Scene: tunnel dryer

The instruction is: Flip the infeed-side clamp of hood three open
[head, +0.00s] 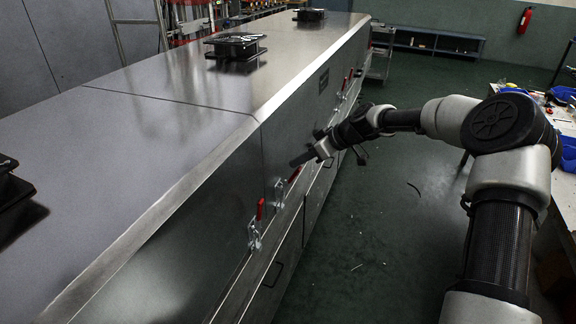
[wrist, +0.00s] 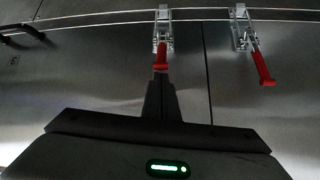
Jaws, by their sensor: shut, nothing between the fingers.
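My gripper (head: 293,163) is shut and empty beside the dryer's steel side wall. Just below it in the head view, a toggle clamp's red handle (head: 293,175) slants out to the right. A nearer toggle clamp (head: 255,240) has a more upright red handle. In the wrist view my shut fingers (wrist: 161,88) point at the red handle of the left clamp (wrist: 162,42); the tips appear close to its end, and I cannot tell whether they touch. The right clamp (wrist: 241,30) has a slanting red handle. A panel seam runs between these two clamps.
The dryer top (head: 150,90) carries dark fan units (head: 235,46). More red-handled clamps (head: 347,82) sit farther along the wall. Dark pull handles (head: 273,275) stick out from the lower panels. A cluttered workbench (head: 565,125) stands at right. The green aisle floor (head: 370,240) is mostly clear.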

